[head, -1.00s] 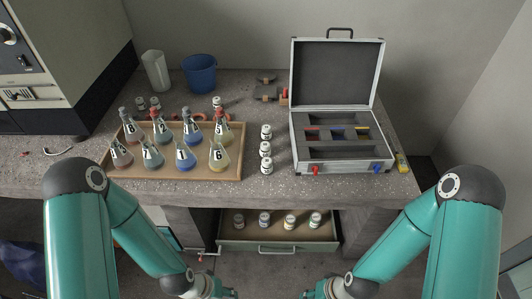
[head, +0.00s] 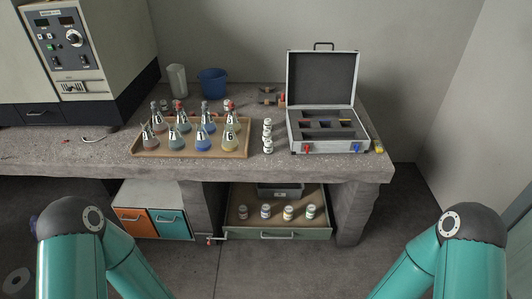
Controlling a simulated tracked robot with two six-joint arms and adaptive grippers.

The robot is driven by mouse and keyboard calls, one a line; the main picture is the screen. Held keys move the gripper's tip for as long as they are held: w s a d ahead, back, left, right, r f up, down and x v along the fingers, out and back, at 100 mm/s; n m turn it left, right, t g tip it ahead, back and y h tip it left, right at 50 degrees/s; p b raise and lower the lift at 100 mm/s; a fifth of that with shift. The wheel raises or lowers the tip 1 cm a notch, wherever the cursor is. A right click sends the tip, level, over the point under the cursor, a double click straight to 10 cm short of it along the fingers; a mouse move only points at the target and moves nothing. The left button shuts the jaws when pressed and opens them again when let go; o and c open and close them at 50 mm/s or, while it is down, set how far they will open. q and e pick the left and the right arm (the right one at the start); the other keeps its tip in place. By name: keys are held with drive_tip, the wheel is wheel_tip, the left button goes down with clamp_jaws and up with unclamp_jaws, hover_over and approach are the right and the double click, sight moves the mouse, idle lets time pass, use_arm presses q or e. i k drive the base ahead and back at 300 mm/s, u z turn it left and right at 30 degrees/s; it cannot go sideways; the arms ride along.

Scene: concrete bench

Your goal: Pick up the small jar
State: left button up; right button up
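Small white jars with dark labels stand in a short row (head: 267,136) on the bench, between the flask tray and the open case. More small jars (head: 288,212) stand in a row in the open drawer (head: 250,230) below the bench top. A few others are partly hidden behind the flasks. Which jar the task means I cannot tell. My two teal arms come up at the lower left and lower right, well short of the bench. Both grippers are below the picture edge.
A wooden tray (head: 190,154) of numbered flasks stands left of the jars. An open silver case (head: 340,143) stands right. A blue bucket (head: 212,82) and a clear beaker (head: 177,80) are behind. Orange and teal drawers (head: 133,222) sit below. Floor in front is clear.

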sight(266, 132)
drive_tip(key=u, duration=0.35)
drive_tip(key=i, duration=1.55)
drive_tip(key=z, duration=0.75)
drive_tip(key=k, duration=0.9)
drive_tip(key=z, duration=0.2)
drive_tip(key=i, duration=0.9)
drive_tip(key=u, duration=0.05)
